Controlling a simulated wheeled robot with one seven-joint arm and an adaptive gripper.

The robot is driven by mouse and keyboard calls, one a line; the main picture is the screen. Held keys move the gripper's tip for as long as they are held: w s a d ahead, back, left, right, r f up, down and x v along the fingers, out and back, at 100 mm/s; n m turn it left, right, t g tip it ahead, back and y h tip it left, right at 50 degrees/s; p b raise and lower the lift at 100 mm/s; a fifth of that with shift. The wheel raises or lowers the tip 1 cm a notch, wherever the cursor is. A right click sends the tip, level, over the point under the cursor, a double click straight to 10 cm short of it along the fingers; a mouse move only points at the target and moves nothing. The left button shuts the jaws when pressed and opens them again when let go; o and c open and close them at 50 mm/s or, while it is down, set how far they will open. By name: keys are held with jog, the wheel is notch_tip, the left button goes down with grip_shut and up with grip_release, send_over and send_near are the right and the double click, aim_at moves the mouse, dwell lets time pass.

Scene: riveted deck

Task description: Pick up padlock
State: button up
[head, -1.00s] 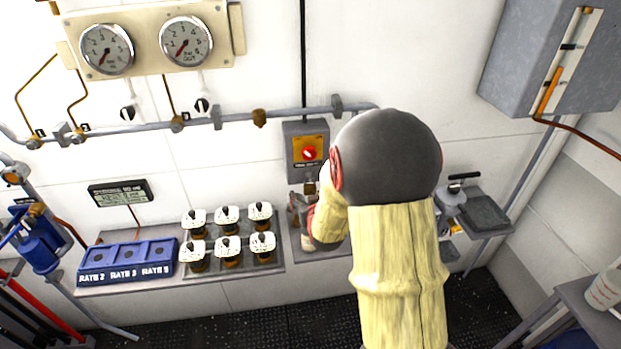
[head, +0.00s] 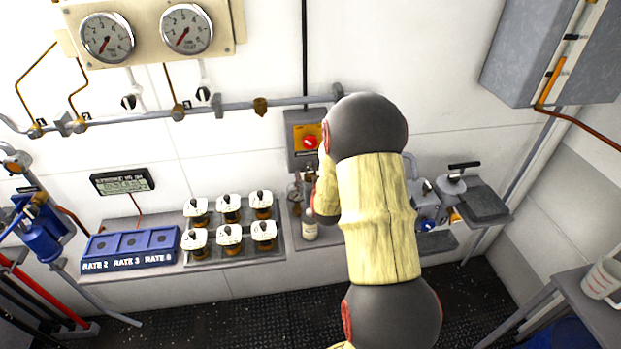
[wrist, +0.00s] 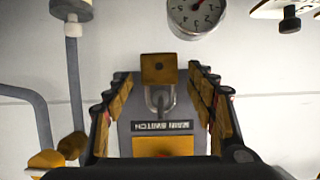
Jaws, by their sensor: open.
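The brass padlock (wrist: 159,69) shows in the wrist view, its metal shackle hanging at the grey switch box (wrist: 124,125) marked MAIN SWITCH, which appears upside down there. My gripper (wrist: 161,76) is open, with one finger on each side of the padlock. Gaps show between the padlock and both fingers. In the head view the switch box (head: 294,150) with its red knob (head: 310,142) is on the wall, and my arm reaches in front of it. The padlock and my fingers are hard to make out there, mostly behind my arm.
A pipe (head: 240,107) runs along the wall above the switch box. Below, a shelf holds several capped jars (head: 230,234) and a blue rate block (head: 130,248). A white bottle (head: 309,226) stands close under my arm. A grey cabinet (head: 525,50) hangs at right.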

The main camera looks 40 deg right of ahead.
jog(key=c, duration=0.3)
jog(key=c, duration=1)
